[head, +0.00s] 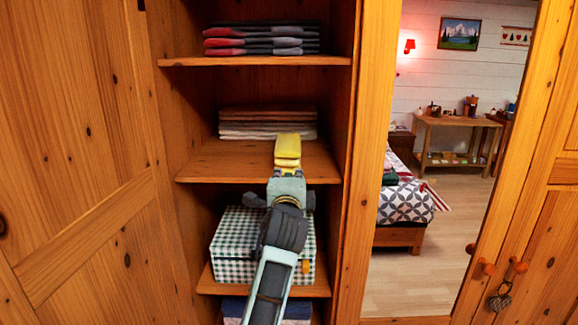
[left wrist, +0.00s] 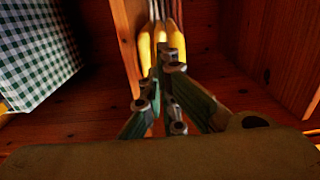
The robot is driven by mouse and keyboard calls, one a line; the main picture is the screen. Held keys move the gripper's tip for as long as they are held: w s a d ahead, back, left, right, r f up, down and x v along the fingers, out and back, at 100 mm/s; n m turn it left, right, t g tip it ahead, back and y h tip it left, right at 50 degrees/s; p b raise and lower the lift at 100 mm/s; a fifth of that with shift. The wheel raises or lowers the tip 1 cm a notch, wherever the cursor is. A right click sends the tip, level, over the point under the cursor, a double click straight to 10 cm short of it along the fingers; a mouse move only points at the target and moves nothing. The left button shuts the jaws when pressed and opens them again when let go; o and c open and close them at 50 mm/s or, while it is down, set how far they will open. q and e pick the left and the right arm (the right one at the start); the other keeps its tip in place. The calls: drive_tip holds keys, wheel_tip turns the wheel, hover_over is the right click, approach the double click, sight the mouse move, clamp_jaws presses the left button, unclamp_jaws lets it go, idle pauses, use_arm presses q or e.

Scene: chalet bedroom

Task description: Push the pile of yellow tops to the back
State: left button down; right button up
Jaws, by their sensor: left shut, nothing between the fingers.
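The pile of yellow tops (head: 288,148) is a small folded stack on the right part of the middle shelf (head: 215,168), close to its front edge. In the left wrist view the yellow tops (left wrist: 160,36) show as rounded folds just past the fingertips. My left gripper (head: 286,180) is shut and empty, at the front of the pile, with its arm reaching up from below. In the left wrist view its fingertips (left wrist: 172,62) overlap the front of the pile; I cannot tell whether they touch it. My right gripper is not in view.
A stack of pale and brown folded cloth (head: 240,124) lies further back on that shelf. Red and grey folded clothes (head: 260,40) lie on the shelf above. A green gingham box (head: 235,240) stands below. The wardrobe's right side wall (head: 340,110) is near the pile.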

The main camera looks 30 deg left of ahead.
sight(288, 166)
use_arm(q)
drive_tip(key=p+x, duration=0.1)
drive_tip(key=x, duration=0.2)
drive_tip(key=shift+w+a, duration=0.15)
drive_tip(key=shift+w, duration=0.15)
drive_tip(key=shift+w+a, duration=0.1)
